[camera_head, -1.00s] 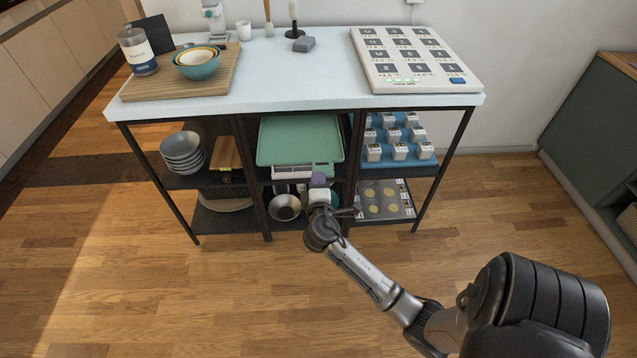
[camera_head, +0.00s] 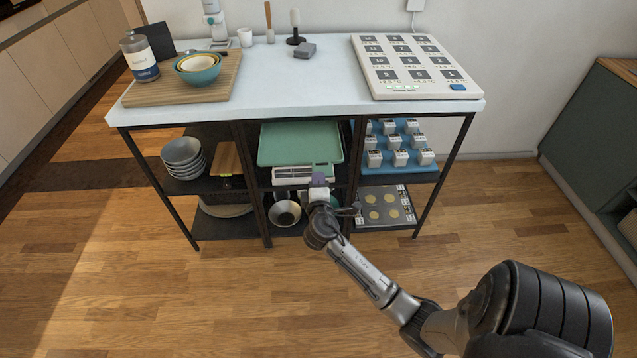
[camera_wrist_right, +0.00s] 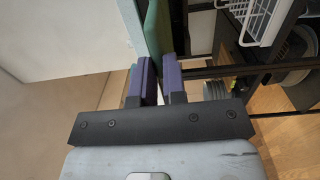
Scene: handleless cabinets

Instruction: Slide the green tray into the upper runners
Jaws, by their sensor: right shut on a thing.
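The green tray (camera_head: 300,143) lies in the upper part of the cabinet's middle bay, partly hidden under the white countertop. Its front part shows between the dark uprights. The runners themselves are too hidden to make out. My right gripper (camera_head: 318,180) is at the tray's front edge, slightly right of its middle. In the right wrist view its purple-padded fingers (camera_wrist_right: 159,80) are shut on the rim of the green tray (camera_wrist_right: 156,28), one on each side. My left gripper is not in view.
Stacked bowls (camera_head: 183,158) stand in the left bay. A blue tray of white jars (camera_head: 398,167) is in the right bay. The floor in front is clear.

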